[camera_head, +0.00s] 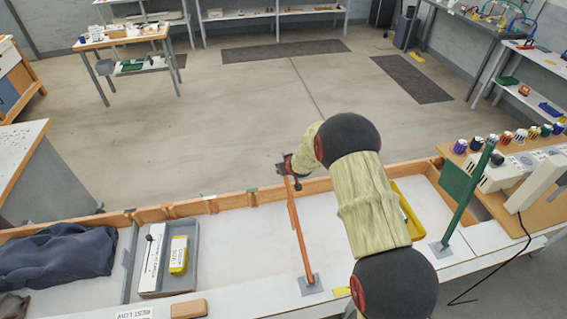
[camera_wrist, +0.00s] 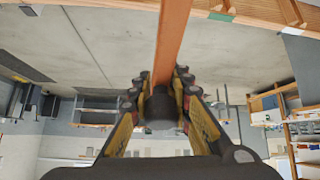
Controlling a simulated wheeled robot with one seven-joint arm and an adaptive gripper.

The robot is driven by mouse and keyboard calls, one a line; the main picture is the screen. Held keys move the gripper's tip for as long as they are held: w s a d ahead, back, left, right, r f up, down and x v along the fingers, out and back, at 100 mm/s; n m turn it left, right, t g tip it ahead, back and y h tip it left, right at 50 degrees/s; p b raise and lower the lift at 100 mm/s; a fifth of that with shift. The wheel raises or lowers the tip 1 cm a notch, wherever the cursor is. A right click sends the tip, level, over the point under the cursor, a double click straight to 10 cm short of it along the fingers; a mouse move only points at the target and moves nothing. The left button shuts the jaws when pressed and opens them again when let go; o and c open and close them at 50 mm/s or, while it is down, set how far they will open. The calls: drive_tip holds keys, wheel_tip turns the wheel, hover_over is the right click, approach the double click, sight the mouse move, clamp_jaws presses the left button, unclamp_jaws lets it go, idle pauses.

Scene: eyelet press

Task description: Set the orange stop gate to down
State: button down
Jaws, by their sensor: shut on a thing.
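The orange stop gate (camera_head: 303,250) rises from a small grey base plate on the white bench top, left of my arm in the head view. A narrow orange piece lies close along its upper part, seen nearly edge-on. My gripper (camera_head: 287,172) is at the gate's upper end. In the wrist view an orange bar (camera_wrist: 173,38) runs from the top edge down between the fingers of my gripper (camera_wrist: 161,88), which is shut on it. The fingers and wrist partly hide the grip in the head view.
A green post (camera_head: 467,197) with a green panel stands to the right. A grey tray (camera_head: 188,286) with a yellow item, a dark cloth (camera_head: 62,255) and a small wooden block (camera_head: 189,308) lie left. A wooden rail (camera_head: 237,201) runs along the bench's far edge.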

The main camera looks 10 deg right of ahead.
drive_tip(key=f+b, duration=0.2)
drive_tip(key=f, duration=0.3)
drive_tip(key=f+b, duration=0.3)
drive_tip(key=f, duration=0.2)
drive_tip(key=w+f+b, duration=0.1)
drive_tip(key=f+b, duration=0.1)
drive_tip(key=f, duration=0.2)
drive_tip(key=shift+w+a+f, duration=0.1)
drive_tip(key=shift+a+f, duration=0.05)
drive_tip(key=shift+f, duration=0.25)
drive_tip(key=shift+s+f+b, duration=0.25)
drive_tip(key=shift+f+b, duration=0.15)
drive_tip(key=c, duration=2)
unclamp_jaws()
drive_tip(key=shift+a, duration=0.1)
drive_tip(key=shift+c, duration=0.2)
drive_tip(key=shift+o, duration=0.6)
drive_tip(key=shift+w+a, duration=0.1)
drive_tip(key=shift+w, duration=0.05)
drive_tip(key=o, duration=0.3)
drive_tip(key=shift+w+r, duration=0.25)
drive_tip(key=shift+r, duration=0.1)
drive_tip(key=shift+o, duration=0.2)
drive_tip(key=shift+d+r, duration=0.25)
drive_tip(key=a+v, duration=0.1)
drive_tip(key=v, duration=1)
drive_tip(key=shift+s+d+r, duration=0.2)
drive_tip(key=shift+s+d, duration=0.1)
drive_tip(key=shift+d, duration=0.15)
